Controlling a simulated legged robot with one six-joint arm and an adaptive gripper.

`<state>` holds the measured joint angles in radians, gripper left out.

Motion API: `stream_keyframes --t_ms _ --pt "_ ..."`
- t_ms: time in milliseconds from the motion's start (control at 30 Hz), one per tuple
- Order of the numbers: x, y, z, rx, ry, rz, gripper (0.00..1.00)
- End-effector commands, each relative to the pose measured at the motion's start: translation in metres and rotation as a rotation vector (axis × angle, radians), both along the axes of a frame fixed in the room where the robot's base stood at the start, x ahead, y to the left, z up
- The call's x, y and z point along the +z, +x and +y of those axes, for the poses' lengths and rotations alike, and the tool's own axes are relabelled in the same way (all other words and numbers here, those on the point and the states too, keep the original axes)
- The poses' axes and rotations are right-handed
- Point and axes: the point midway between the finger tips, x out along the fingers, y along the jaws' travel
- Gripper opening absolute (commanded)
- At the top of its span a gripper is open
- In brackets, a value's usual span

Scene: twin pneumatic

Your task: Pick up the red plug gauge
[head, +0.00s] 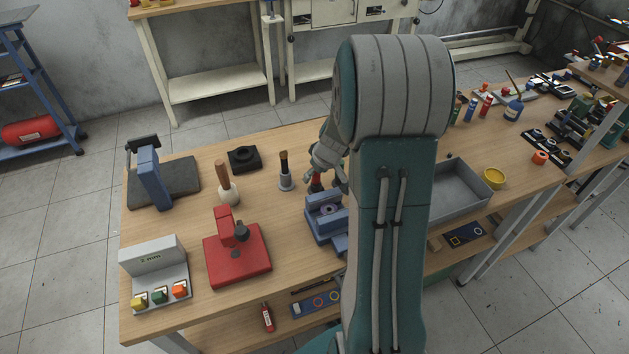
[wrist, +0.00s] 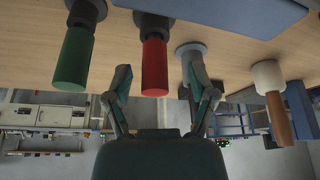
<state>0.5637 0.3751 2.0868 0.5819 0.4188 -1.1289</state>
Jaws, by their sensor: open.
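The red plug gauge (wrist: 154,66) shows in the wrist view, which appears upside down, as a red cylinder with a dark collar. It lies between the two spread fingers of my gripper (wrist: 158,72) in the picture; whether it is within their reach is unclear. In the head view only a small part of the red gauge (head: 315,183) shows below my gripper (head: 328,168), behind the blue vise. My gripper is open and holds nothing. A green cylinder (wrist: 76,55) of similar shape stands to the left in the wrist view.
A dark-handled grey piece (head: 285,173) and a wooden-handled tool (head: 228,188) stand left of my gripper. The blue vise (head: 325,218) sits close in front. A red press-like fixture (head: 237,252) is front left. A grey tray (head: 460,188) lies right of my arm.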

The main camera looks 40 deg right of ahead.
Motion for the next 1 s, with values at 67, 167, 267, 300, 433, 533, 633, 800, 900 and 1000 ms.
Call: stream_keyframes --t_ms 67,167,267,300,433,533,633,800,900,1000 --pt "-0.012 0.005 -0.001 0.0 0.001 0.001 0.73" --pt "-0.019 0.008 -0.001 0.001 0.001 0.0 0.73" --pt "-0.021 0.009 -0.001 -0.001 0.0 -0.001 0.73" --pt "-0.021 0.009 -0.001 -0.001 0.0 -0.001 0.73" --pt "-0.021 0.009 -0.001 0.0 0.0 -0.001 0.68" --pt "-0.021 0.009 0.0 0.0 -0.001 -0.001 0.24" --pt "-0.02 0.009 0.0 0.0 -0.001 -0.001 0.0" --pt "-0.021 0.009 -0.001 0.0 0.0 -0.001 0.0" --pt "-0.021 0.009 0.0 0.0 0.0 0.0 0.0" --pt "-0.019 0.009 -0.001 0.0 0.0 -0.001 0.0"
